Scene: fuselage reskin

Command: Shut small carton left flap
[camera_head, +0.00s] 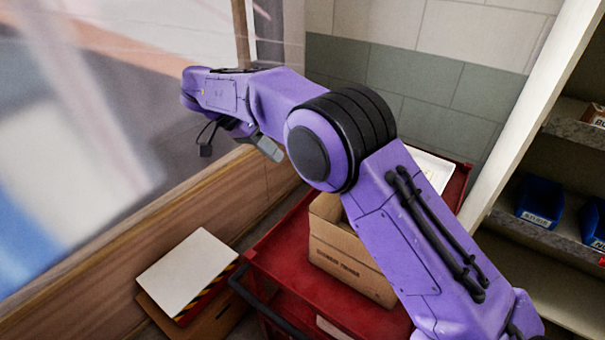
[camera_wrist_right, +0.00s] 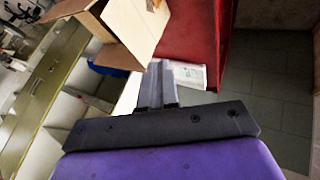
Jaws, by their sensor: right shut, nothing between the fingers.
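The small brown carton (camera_head: 345,262) stands on a red cart, with printing on its front side. My right arm crosses in front of it and hides much of its top and right side. In the right wrist view the carton (camera_wrist_right: 137,27) is at the upper left, with a cardboard flap (camera_wrist_right: 118,57) sticking out from it. Which flap this is I cannot tell. My right gripper (camera_head: 268,149) is up and left of the carton in the head view, apart from it. Its fingers (camera_wrist_right: 157,84) are together and empty. My left gripper is not in view.
The red cart (camera_head: 290,293) has a dark handle at its left. A white board (camera_head: 188,270) lies on a box beside it. A white sheet or tray (camera_head: 434,170) is behind my arm. Shelves with blue bins (camera_head: 540,200) stand at right, and a wood-panelled wall (camera_head: 100,285) at left.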

